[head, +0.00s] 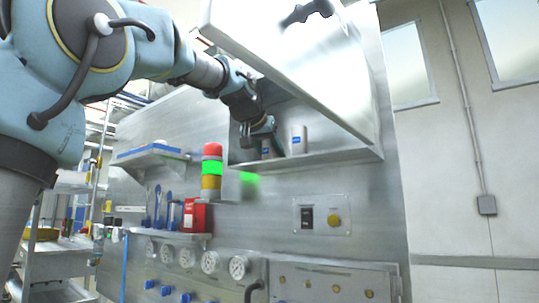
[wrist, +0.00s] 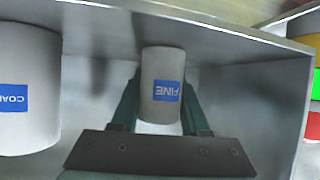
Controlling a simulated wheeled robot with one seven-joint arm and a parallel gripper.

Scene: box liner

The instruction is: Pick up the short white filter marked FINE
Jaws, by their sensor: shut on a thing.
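The short white filter with a blue label reading FINE (wrist: 161,62) is between the two fingers of my gripper (wrist: 160,90) in the wrist view, one finger on each side. My gripper is shut on it. In the head view my gripper (head: 264,133) reaches into the open wall cabinet, and the filter (head: 267,149) shows partly below it. I cannot tell whether the filter still touches the shelf. A larger grey-white filter with a blue label beginning COA (wrist: 25,70) stands beside it; it also shows in the head view (head: 299,138), to the right of my gripper.
The cabinet's shelf (head: 335,157) and side walls close in around my gripper. A stack light (head: 212,168) stands left of the cabinet, lit green. A red box (head: 196,216) sits on a ledge below.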

